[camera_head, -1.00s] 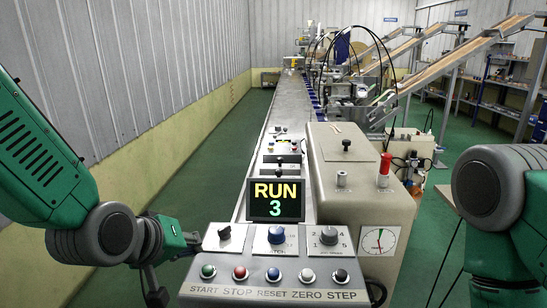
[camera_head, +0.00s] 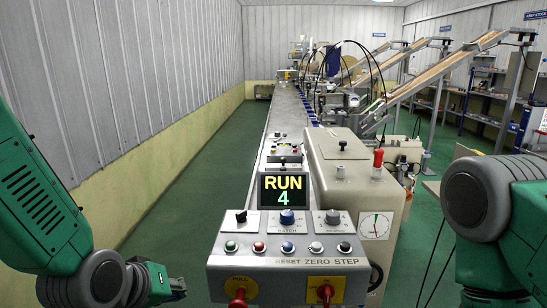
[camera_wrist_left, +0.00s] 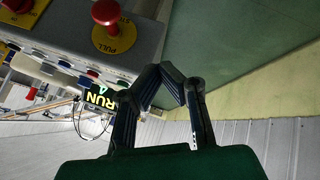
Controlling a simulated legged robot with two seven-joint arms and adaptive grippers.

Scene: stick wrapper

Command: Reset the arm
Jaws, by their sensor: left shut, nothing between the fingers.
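My left arm (camera_head: 38,215) comes in from the left in the head view, and its lower links run along the bottom left, left of the control panel (camera_head: 225,263). In the left wrist view, my left gripper (camera_wrist_left: 162,72) has its two dark fingers angled in and meeting at the tips, with nothing between them. It is apart from the panel, which shows at the upper left there. My right arm (camera_head: 490,215) stands at the right of the head view. My right gripper is out of view.
A beige cabinet (camera_head: 345,190) stands right. Green floor (camera_head: 185,190) is clear at left.

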